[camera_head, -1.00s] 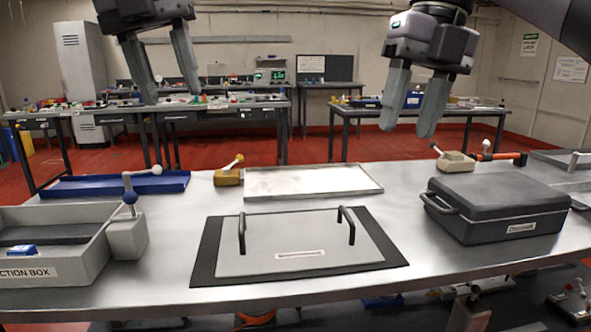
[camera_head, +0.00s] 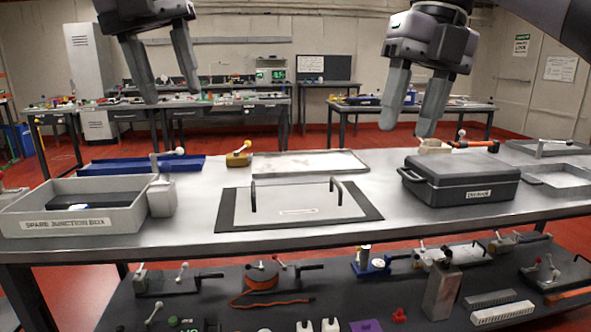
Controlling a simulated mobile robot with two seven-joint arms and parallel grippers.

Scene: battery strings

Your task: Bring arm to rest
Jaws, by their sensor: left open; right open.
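My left gripper (camera_head: 168,92) hangs at the upper left of the head view, its two fingers pointing down and spread apart. My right gripper (camera_head: 407,128) hangs at the upper right, also pointing down with its fingers apart. Both grippers are empty and appear above the level of the metal workbench (camera_head: 400,222), touching nothing that I can see. Most of both arms lies outside the picture.
On the bench are a grey spare junction box (camera_head: 75,225), a blue tray (camera_head: 110,167), a flat panel with two handles (camera_head: 295,206), a pale tray (camera_head: 310,160) and a dark case (camera_head: 465,178). A lower shelf (camera_head: 215,303) holds several tools. Red floor lies behind.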

